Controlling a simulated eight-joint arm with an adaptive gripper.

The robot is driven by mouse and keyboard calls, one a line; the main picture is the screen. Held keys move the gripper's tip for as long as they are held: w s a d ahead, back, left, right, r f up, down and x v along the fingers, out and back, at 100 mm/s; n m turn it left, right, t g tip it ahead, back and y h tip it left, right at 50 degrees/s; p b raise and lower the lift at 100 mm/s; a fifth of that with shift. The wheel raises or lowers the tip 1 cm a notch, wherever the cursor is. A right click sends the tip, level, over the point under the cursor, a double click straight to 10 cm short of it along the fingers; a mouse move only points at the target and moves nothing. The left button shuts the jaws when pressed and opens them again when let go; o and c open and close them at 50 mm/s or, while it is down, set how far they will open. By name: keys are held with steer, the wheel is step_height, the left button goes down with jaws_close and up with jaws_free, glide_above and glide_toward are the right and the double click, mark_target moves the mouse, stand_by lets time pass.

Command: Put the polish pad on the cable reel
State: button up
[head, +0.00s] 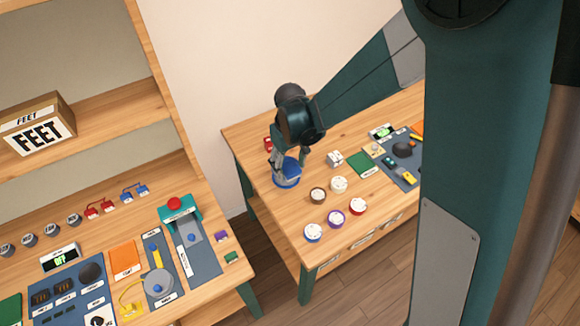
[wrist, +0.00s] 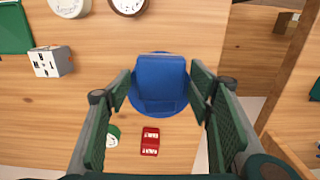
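A blue object with a squarish block on top of a round base (head: 287,180) stands on the right-hand table, near its left edge. It also shows centred in the wrist view (wrist: 160,82) and may be the polish pad, though no label on it is readable. My gripper (head: 289,160) is over it with fingers pointing down. In the wrist view my gripper (wrist: 161,90) is open, one finger on each side of the block, with gaps showing.
Several round white-faced dials (head: 338,184) stand in front of the gripper. A white socket cube (wrist: 50,61) and a red block (wrist: 150,141) are near the blue object. A crowded desk with shelves (head: 110,118) is at left, with a floor gap between the tables.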

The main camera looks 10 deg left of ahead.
mark_target(291, 167)
steer(key=shift+r, duration=0.2)
step_height(291, 167, up, 12)
steer(key=p, duration=0.1)
stand_by(0.8)
steer(key=shift+f, duration=0.15)
stand_by(0.5)
steer(key=shift+d, duration=0.1)
steer(key=s+d+r+m+t+y, duration=0.1)
steer(key=s+d+r+m+t, duration=0.15)
steer(key=d+r, duration=0.65)
steer(key=s+d+r+m+t, duration=0.1)
steer(key=s+d+r+m, duration=0.2)
steer(key=d, duration=1)
steer(key=s+d+r+m+t+h, duration=0.1)
steer(key=s+d+r+m+t, duration=0.2)
steer(key=s+d, duration=1)
steer(key=d, duration=0.3)
steer(key=shift+r+t, duration=0.15)
steer(key=shift+t, duration=0.2)
